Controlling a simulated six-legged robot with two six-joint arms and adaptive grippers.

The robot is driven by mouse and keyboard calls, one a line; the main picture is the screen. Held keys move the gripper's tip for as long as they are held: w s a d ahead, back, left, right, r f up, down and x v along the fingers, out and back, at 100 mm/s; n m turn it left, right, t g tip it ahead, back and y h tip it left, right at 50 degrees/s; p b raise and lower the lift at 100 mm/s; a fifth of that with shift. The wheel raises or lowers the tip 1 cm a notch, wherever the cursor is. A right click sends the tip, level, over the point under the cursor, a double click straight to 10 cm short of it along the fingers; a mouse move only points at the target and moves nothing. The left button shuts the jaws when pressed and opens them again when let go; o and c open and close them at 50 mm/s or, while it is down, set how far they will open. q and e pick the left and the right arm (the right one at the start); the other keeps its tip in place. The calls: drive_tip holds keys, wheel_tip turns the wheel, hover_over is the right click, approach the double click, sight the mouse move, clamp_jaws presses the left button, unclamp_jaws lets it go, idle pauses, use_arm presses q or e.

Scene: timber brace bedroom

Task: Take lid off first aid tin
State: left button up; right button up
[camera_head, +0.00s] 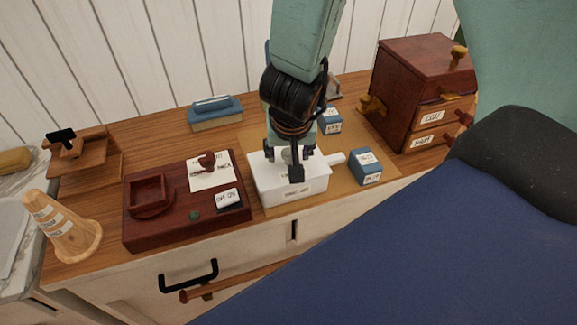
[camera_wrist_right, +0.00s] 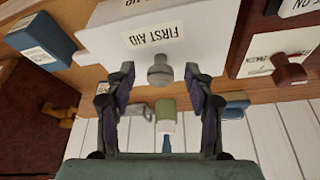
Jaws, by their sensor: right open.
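The white first aid tin (camera_head: 292,190) stands on a tan mat (camera_head: 385,178) on the wooden dresser top. Its lid (camera_wrist_right: 205,38), marked FIRST AID, is on, with a grey round knob (camera_wrist_right: 160,74) on it. My right gripper (camera_head: 292,165) is over the tin and hides much of its top in the head view. In the right wrist view my right gripper (camera_wrist_right: 160,72) is open, with one finger on each side of the knob. I see a gap on both sides; contact is not visible. My left gripper is not in view.
A blue box (camera_head: 365,167) stands close right of the tin. A dark red tray (camera_head: 165,230) with a stamp (camera_head: 207,160) is close left. A drawer cabinet (camera_head: 410,85) is at the back right, and a blue-topped brush (camera_head: 215,112) at the back.

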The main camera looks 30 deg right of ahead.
drive_tip(key=shift+w+d, duration=0.1)
drive_tip(key=shift+s+a+r, duration=0.2)
drive_tip(key=shift+a, duration=0.05)
drive_tip(key=c, duration=0.5)
drive_tip(key=shift+w+d+f, duration=0.1)
drive_tip(key=shift+d, duration=0.05)
drive_tip(key=shift+c, duration=1.4)
clamp_jaws()
